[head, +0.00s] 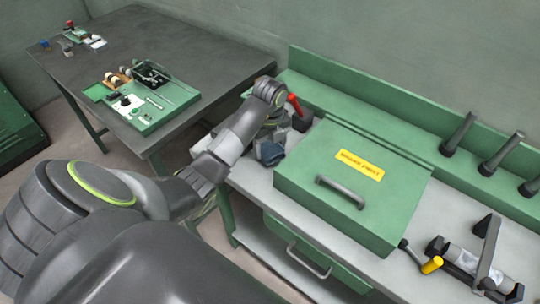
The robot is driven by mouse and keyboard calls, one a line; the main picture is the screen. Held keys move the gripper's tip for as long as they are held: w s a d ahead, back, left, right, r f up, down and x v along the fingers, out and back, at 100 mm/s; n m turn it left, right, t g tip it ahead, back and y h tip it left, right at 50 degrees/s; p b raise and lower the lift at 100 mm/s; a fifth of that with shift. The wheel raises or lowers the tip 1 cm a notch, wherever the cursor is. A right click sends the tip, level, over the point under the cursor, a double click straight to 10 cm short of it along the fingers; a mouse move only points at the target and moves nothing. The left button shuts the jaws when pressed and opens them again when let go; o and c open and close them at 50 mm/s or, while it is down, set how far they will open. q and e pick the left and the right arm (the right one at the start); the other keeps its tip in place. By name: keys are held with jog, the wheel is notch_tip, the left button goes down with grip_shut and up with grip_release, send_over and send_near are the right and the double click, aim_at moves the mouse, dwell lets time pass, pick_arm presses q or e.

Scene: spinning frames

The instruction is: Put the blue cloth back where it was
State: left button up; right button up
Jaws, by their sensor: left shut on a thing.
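A dark blue cloth (272,154) is at the left end of the grey and green workbench, just left of the green box. My left arm reaches in from the left, and my left gripper (269,138) points down over this spot, shut on the cloth. The wrist and hand hide part of the gripper, and the fingertips are hard to make out. I cannot tell whether the cloth touches the bench top. My right gripper is not in view.
The green box (330,192) with a yellow label and grey handle is close to my left gripper. A red-handled object (295,105) stands just behind it. Dark upright pegs and a yellow-handled device (432,265) are at right. A dark table (215,62) holds green trays.

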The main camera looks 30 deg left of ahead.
pick_arm(q)
jog(key=shift+f+p, duration=0.3)
jog(key=shift+f, duration=0.85)
jog(key=shift+f, duration=0.1)
jog(key=o, duration=1)
